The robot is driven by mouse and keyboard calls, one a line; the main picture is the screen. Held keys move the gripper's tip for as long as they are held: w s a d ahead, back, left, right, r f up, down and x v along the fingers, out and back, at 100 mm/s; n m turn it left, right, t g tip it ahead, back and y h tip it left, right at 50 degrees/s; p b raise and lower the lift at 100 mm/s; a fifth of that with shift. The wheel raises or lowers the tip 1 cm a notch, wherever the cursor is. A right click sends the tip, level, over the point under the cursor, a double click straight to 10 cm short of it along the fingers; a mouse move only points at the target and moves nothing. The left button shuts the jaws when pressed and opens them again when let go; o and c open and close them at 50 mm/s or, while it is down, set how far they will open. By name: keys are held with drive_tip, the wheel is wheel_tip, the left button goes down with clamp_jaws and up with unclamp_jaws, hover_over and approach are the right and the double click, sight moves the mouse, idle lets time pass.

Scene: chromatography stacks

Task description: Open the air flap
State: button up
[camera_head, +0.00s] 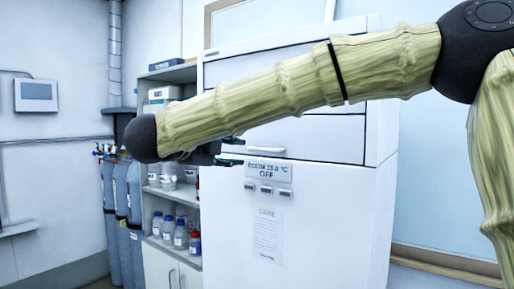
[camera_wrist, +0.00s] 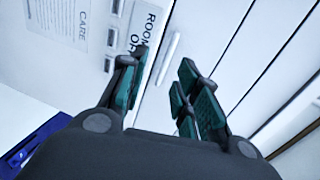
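The tall white stack (camera_head: 330,210) fills the middle of the head view, with several front panels. A panel (camera_head: 320,138) above the room-temperature display carries a slim white bar handle (camera_head: 266,149); I take this panel to be the air flap, and it looks shut. My gripper (camera_head: 232,151) is at the handle's left end, partly hidden behind my arm. In the wrist view my gripper (camera_wrist: 165,60) is open, its green-padded fingers apart. The handle (camera_wrist: 170,58) shows between and beyond the fingertips; I cannot tell whether they touch it.
A shelf (camera_head: 170,75) with bottles stands left of the stack. Grey gas cylinders (camera_head: 125,205) stand further left. A blue object (camera_wrist: 35,143) shows at the wrist view's lower left.

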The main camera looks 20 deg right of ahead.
sight(258, 149)
drive_tip(key=shift+m, duration=0.3)
drive_tip(key=shift+s+d+r+p+x, duration=0.2)
drive_tip(key=shift+p+x, duration=0.55)
drive_tip(key=shift+x, duration=0.9)
drive_tip(key=shift+d+r+p+x, duration=0.1)
drive_tip(key=shift+r+p+x, duration=0.45)
drive_tip(key=shift+x, duration=1.1)
drive_tip(key=shift+s+d+r+p+x, duration=0.15)
drive_tip(key=shift+p+x, duration=0.75)
drive_tip(key=shift+x, duration=0.75)
clamp_jaws()
